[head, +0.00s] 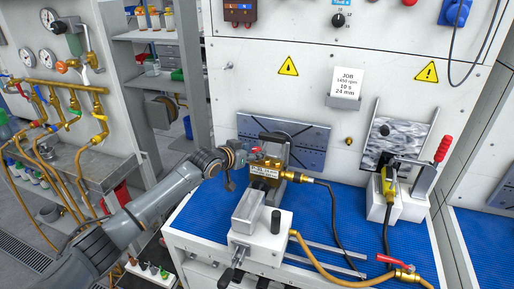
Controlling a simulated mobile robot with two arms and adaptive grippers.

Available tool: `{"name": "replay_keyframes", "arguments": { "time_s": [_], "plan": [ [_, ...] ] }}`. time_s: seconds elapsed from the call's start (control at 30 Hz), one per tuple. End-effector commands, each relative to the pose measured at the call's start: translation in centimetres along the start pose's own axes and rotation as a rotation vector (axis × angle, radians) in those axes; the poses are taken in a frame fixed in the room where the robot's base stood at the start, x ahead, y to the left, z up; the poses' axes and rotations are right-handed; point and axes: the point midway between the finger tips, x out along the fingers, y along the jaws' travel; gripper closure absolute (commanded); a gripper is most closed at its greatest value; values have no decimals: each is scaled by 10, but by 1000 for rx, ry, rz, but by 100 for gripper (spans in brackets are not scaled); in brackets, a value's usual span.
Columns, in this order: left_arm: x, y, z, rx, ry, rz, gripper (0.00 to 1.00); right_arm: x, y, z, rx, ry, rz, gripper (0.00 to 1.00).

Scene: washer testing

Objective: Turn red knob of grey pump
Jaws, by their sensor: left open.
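A brass block (265,173) with a white label sits in a grey and white vise-like unit (262,235) on the blue bench mat. A small red part (255,150) shows at the upper left of the block; I take it for the red knob, but it is partly hidden and too small to be sure. I cannot tell which unit is the grey pump. My left gripper (244,157) is open, with its fingertips close to this red part. I cannot tell whether they touch it. My right gripper is not in view.
A toggle clamp with a red handle (443,149) stands at the right. A red lever valve (395,261) lies at the bench's front right. Black and orange hoses cross the blue mat (345,210). A grey slotted plate (284,141) is behind the block. Brass pipework (60,87) is at left.

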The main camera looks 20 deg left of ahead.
Motion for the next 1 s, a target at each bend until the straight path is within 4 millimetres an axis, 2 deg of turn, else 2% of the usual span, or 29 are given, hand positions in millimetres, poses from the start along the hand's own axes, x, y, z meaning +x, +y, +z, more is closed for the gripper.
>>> {"name": "replay_keyframes", "arguments": {
  "time_s": [0.1,0.3,0.67,0.77,0.93,1.0],
  "plan": [
    [15,0,-1,-1,0,0,46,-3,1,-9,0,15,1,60],
    [29,0,0,0,0,1,46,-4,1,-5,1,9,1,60],
    [32,0,0,1,1,0,46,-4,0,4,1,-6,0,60],
    [32,0,0,1,0,0,63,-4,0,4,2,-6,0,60],
    [32,0,0,1,0,0,97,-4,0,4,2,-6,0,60],
    [32,0,0,1,0,0,100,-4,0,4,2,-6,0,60]
  ]
}}
